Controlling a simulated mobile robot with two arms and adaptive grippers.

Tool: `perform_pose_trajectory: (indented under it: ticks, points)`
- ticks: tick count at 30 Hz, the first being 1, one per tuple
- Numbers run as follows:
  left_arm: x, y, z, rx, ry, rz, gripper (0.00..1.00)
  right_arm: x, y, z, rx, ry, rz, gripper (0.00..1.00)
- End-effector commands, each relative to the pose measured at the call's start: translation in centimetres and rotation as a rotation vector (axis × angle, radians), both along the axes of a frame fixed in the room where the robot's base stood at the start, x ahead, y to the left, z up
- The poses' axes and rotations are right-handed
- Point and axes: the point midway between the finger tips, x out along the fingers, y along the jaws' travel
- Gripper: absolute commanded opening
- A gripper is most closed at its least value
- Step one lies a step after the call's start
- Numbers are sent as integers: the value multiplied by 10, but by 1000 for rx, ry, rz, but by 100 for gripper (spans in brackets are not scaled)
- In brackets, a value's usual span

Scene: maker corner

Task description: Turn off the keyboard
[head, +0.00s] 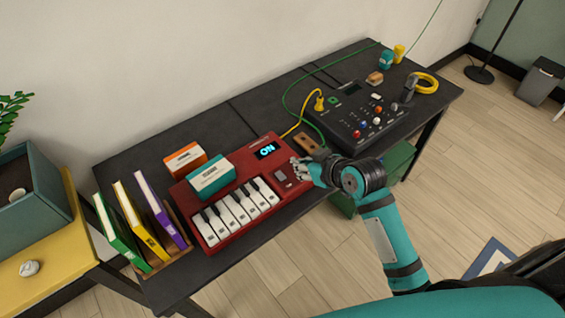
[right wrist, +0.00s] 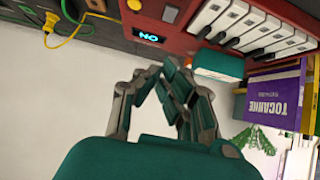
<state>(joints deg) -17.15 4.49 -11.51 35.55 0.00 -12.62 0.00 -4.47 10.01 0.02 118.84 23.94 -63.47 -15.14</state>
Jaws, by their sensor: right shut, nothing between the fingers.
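The red keyboard (head: 228,224) lies on the dark table, its white and black keys toward the front. Its small display (head: 267,150) is lit and reads "ON". A small grey switch or button (head: 280,175) sits on its panel right of the keys. My right gripper (head: 299,168) is shut and empty at the right end of the keyboard, over or beside the panel; I cannot tell if it touches. In the right wrist view the shut fingers (right wrist: 160,75) show below the keyboard (right wrist: 185,25), and the display (right wrist: 148,37) appears upside down. My left gripper is not in view.
A teal box (head: 211,178) and an orange box (head: 185,160) stand at the keyboard's back left. Books (head: 160,210) stand in a holder at the left. A black mixer-like device (head: 355,115) with knobs and cables (head: 300,125) lies to the right. A wooden block (head: 306,143) lies behind the gripper.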

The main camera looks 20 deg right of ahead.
Motion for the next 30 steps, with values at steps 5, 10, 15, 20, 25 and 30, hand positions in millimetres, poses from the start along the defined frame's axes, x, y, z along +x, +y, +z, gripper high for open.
perform_pose_trajectory:
  ticks: [5,10,15,20,25,30]
  points:
    - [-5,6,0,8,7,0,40,1,0,-1,0,0,-1,0]
    - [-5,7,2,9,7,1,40,13,4,-9,2,1,-3,0]
    - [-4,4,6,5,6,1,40,37,14,-29,4,2,-1,0]
    - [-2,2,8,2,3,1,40,62,23,-51,3,3,-2,0]
    - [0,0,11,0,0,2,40,76,28,-75,2,5,-2,0]
    - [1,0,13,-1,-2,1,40,78,28,-95,1,1,-2,0]
